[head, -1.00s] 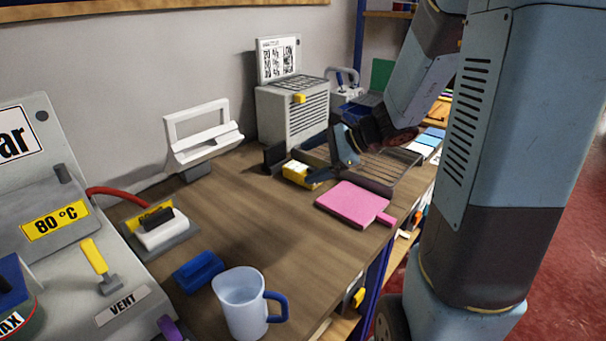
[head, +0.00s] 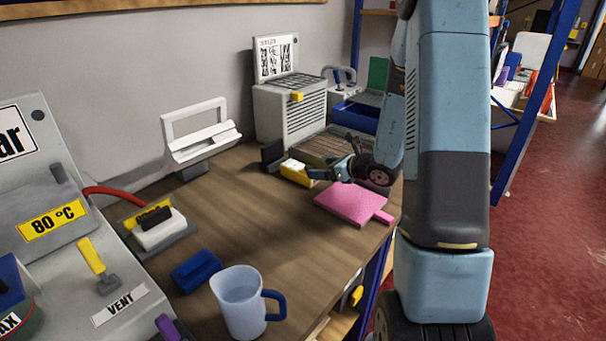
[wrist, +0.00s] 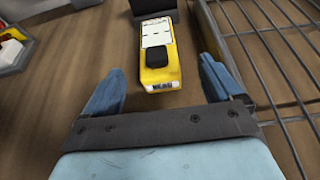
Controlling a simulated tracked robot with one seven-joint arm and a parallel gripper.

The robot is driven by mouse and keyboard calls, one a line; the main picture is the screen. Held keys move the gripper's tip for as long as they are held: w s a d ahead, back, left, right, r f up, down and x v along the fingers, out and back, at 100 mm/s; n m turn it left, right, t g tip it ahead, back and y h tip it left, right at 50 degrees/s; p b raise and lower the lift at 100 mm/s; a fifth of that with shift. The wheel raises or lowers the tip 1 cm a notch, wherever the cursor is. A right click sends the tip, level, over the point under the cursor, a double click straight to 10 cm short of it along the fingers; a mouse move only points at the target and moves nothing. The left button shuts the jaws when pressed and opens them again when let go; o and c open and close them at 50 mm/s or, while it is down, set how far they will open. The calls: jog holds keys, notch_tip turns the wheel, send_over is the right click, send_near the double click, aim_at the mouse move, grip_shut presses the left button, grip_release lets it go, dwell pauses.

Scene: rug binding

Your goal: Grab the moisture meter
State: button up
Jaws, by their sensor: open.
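The moisture meter looks to be the yellow device with a white label and a black block on top. It lies on the wooden bench (head: 225,225) in the head view (head: 296,172), and it also shows in the wrist view (wrist: 158,60). My gripper (head: 335,165) is open and low over the bench, just right of the meter in the head view. In the wrist view my two blue fingers (wrist: 162,72) stand apart, with the meter's near end ahead and between them. I see no contact. My gripper partly covers the meter's right end in the head view.
A wire rack (wrist: 265,50) lies close to my right finger in the wrist view. A dark upright piece (head: 272,156) stands at the meter's far end. A pink pad (head: 350,203) lies in front. A grey vented box (head: 290,115) stands behind.

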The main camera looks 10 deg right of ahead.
aim_at(303, 169)
jog(key=shift+x, duration=4.55)
jog(key=shift+s+a, duration=0.1)
jog(key=shift+a, duration=0.05)
jog(key=shift+c, duration=0.4)
jog(key=c, duration=1.1)
jog(key=shift+r, duration=0.15)
